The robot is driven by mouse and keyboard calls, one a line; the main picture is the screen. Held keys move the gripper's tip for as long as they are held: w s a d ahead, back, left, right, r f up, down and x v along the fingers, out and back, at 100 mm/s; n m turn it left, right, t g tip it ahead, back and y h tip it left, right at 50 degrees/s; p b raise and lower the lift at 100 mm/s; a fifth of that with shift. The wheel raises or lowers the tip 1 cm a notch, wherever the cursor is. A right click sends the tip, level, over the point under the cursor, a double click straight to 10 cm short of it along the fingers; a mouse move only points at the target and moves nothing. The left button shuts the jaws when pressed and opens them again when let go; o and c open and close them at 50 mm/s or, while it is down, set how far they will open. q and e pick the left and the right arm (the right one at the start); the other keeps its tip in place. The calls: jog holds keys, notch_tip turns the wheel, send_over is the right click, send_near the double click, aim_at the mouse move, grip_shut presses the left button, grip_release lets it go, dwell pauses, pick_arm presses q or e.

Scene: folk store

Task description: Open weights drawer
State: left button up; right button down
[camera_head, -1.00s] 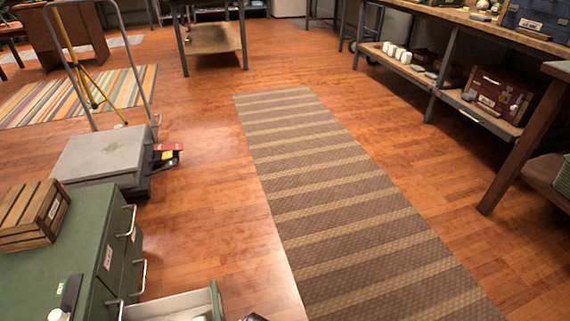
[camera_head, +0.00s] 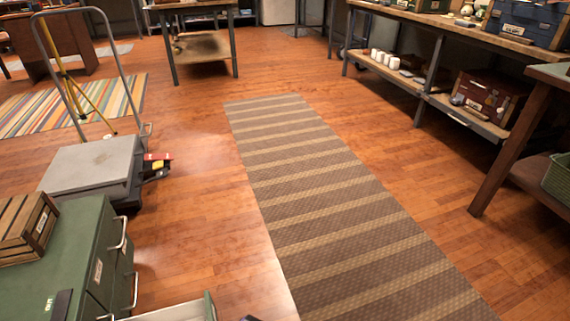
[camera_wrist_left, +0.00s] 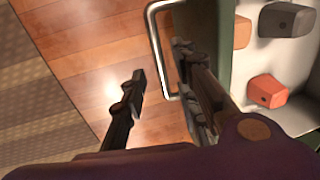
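A green metal cabinet (camera_head: 85,245) with silver handles stands at the lower left of the head view. One of its drawers (camera_head: 208,304) sticks out at the bottom edge, partly cut off. In the left wrist view the open drawer (camera_wrist_left: 227,45) has a green front, a silver handle (camera_wrist_left: 158,40) and a pale inside. An orange weight (camera_wrist_left: 267,91), a grey one (camera_wrist_left: 286,19) and another orange one show inside. My left gripper (camera_wrist_left: 160,62) is open, its fingers on either side of the handle bar. I cannot tell whether they touch it. My right gripper is not in view.
A wooden crate (camera_head: 27,228) sits on the cabinet. A grey platform scale (camera_head: 92,168) stands behind it. A striped brown mat (camera_head: 330,200) runs along the clear wooden floor. A workbench (camera_head: 440,22) and a table with a slanted leg (camera_head: 510,145) are at the right.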

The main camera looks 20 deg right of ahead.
pick_arm(q)
notch_tip(320, 180, up, 8)
jog(key=d, duration=0.1)
jog(key=shift+d, duration=0.25)
jog(key=shift+f, duration=0.1)
